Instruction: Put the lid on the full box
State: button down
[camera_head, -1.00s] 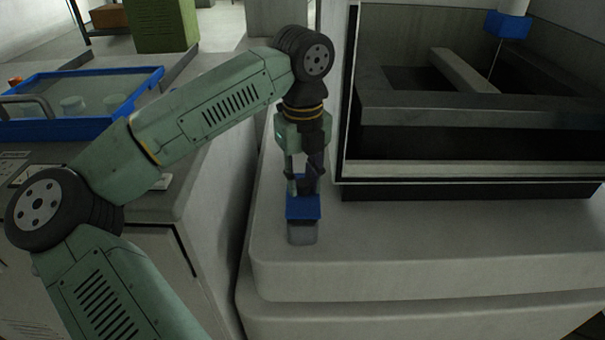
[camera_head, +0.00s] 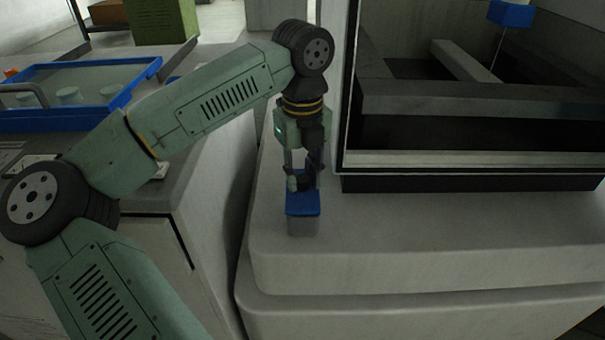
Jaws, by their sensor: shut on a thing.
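A small grey box (camera_head: 302,227) stands upright on the pale ledge of the machine, in the head view. A blue lid (camera_head: 303,207) sits at its top, level and lined up with it as far as I can see. My gripper (camera_head: 303,185) points straight down above the lid, its fingers shut on the lid's upper side. The exact grip point is partly hidden by the fingers. The inside of the box is hidden under the lid.
The machine's tank (camera_head: 470,160) with its dark frame rises just right of my gripper. A blue-rimmed tray (camera_head: 110,108) with several pale pots lies on the grey cabinet at left. The ledge (camera_head: 420,235) is clear to the right of the box.

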jog(key=shift+f+b, duration=0.45)
jog(key=shift+b, duration=0.05)
dwell(0.4)
jog(key=c, duration=1.2)
grip_release()
